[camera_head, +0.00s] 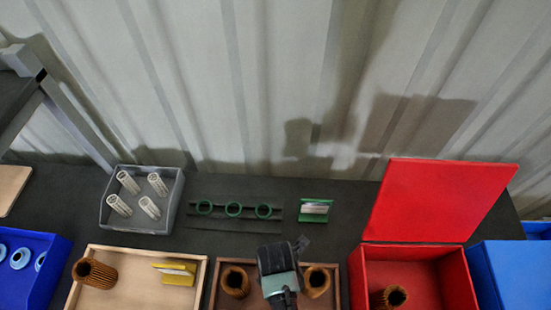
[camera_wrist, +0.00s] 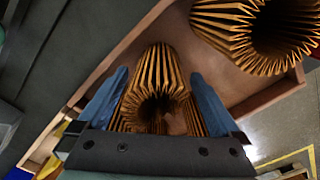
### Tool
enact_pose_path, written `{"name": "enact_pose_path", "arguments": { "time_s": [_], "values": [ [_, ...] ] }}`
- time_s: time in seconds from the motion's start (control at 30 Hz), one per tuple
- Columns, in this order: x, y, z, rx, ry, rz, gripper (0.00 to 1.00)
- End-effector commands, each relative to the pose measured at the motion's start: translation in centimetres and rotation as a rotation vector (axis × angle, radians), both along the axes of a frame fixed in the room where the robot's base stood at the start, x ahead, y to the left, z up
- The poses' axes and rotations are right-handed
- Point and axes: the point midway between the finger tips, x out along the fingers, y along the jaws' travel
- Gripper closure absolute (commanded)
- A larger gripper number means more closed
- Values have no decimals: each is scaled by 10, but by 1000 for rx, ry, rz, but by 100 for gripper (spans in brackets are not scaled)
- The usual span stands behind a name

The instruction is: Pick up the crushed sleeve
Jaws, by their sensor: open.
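Brown pleated sleeves stand in a dark-framed wooden tray (camera_head: 213,291). One sleeve (camera_head: 235,284) is left of my gripper (camera_head: 282,289) and one (camera_head: 316,282) is right of it. In the wrist view, my gripper (camera_wrist: 155,95) is open, with its blue fingers on either side of a pleated sleeve (camera_wrist: 156,68). That sleeve's opening looks uneven, with a tan patch inside; its lower part is hidden by the gripper body. A second sleeve (camera_wrist: 225,25) with a wide dark opening is at upper right. I cannot tell which sleeve in the head view lies between the fingers.
Left is a light wooden tray (camera_head: 130,254) with a pleated sleeve (camera_head: 96,273) and a yellow holder (camera_head: 176,274). Right is a red box (camera_head: 420,250) with a raised lid and a sleeve (camera_head: 389,298). Behind are a grey bin (camera_head: 150,228) and green rings (camera_head: 233,210).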

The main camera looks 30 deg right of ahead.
Motion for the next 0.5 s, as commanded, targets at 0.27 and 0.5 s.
{"name": "enact_pose_path", "arguments": {
  "time_s": [0.27,0.5],
  "values": [
    [0,0,-12,-1,-1,-1,0],
    [0,0,-11,-1,-1,-1,23]
  ]
}}
